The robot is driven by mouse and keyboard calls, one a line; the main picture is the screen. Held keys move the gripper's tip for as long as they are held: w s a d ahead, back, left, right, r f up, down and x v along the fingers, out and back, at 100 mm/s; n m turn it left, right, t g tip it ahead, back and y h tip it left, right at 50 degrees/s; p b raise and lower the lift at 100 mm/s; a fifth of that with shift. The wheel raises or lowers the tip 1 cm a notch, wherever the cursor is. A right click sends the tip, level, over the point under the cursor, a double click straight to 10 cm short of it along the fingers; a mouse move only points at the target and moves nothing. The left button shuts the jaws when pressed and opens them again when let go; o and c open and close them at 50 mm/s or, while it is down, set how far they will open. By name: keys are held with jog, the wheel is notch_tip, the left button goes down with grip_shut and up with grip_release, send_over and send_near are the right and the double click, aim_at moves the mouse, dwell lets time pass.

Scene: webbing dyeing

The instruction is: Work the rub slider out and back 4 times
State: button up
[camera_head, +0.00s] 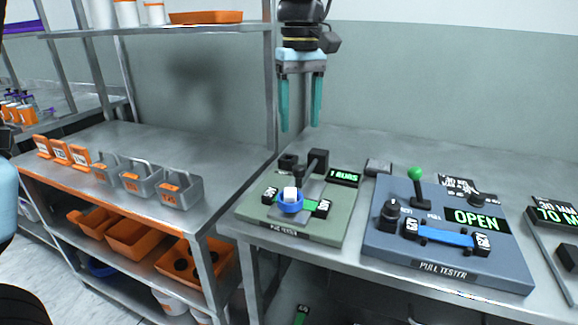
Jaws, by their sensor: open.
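The rub tester (258,222) is a green base on the steel table. Its rub slider carries a blue round piece with a white block (290,195) at the front, over a green strip with dark labelled ends. A dark arm and block (318,162) stand behind it. A small display (344,178) seems to read 1 RUBS, though the digit is hard to read. My gripper (300,128) hangs above and behind the tester, pointing down. Its two teal fingers are apart with nothing between them, and it does not touch the slider.
The pull tester (390,255), with a green-knobbed lever (415,175) and a display reading OPEN, stands to the right. Grey bins (180,192) sit on the left bench. A shelf post (270,85) rises close left of my gripper.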

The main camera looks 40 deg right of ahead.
aim_at(299, 167)
notch_tip(299, 167, down, 10)
jog(key=shift+p, duration=0.55)
grip_shut()
dwell(0.4)
dwell(0.9)
